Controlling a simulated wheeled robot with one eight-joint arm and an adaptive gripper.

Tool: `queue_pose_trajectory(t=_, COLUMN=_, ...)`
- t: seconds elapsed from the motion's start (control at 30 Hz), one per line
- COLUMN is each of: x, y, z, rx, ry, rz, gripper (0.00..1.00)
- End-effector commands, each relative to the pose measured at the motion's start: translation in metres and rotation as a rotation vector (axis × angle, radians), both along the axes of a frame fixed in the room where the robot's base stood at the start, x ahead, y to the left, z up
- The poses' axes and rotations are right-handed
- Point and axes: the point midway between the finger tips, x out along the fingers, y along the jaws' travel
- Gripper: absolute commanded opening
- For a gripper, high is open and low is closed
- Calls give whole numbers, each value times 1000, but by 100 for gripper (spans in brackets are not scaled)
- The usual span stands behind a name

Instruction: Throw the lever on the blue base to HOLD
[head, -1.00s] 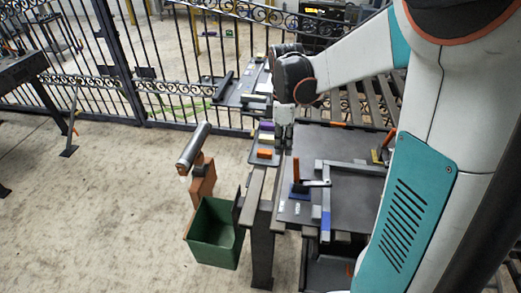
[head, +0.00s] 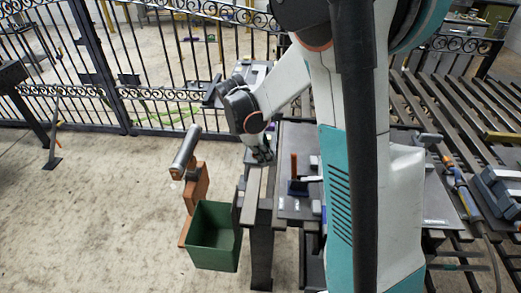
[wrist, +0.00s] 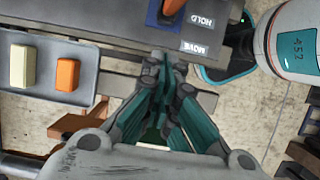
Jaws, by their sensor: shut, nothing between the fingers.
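The lever (head: 294,165) is an orange handle standing roughly upright on a small blue base (head: 297,188), on the dark tabletop. In the wrist view, the orange lever (wrist: 173,6) and blue base (wrist: 166,19) are cut off by the top edge. White labels HOLD (wrist: 202,20) and MOVE (wrist: 195,47) lie beside the base; which one the lever points to I cannot tell. My gripper (head: 263,157) is shut and empty, left of the lever and apart from it. In the wrist view my gripper (wrist: 166,62) has its fingertips together below the base, near the table edge.
A green bin (head: 213,238) hangs at the left of the table. A grey tray (wrist: 45,65) with a cream block (wrist: 23,66) and an orange block (wrist: 67,74) lies left of my gripper. A black fence (head: 170,75) stands behind. My arm hides the table's right part.

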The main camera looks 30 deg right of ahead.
Motion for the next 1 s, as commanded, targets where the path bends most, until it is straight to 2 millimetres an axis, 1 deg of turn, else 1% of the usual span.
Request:
queue_pose_trajectory(t=0.03, x=-5, y=-7, z=-2, rx=0, ry=0, rz=-3, gripper=0)
queue_pose_trajectory(t=0.1, x=-11, y=-16, z=1, rx=0, ry=1, rz=-4, gripper=0)
queue_pose_trajectory(t=0.3, x=-20, y=-30, z=4, rx=0, ry=0, rz=-1, gripper=0)
queue_pose_trajectory(t=0.77, x=-23, y=-34, z=6, rx=5, ry=-3, rz=0, gripper=0)
queue_pose_trajectory(t=0.87, x=-26, y=-38, z=9, rx=34, ry=-21, rz=-3, gripper=0)
queue_pose_trajectory(t=1.0, x=-33, y=-48, z=15, rx=118, ry=-77, rz=-5, gripper=0)
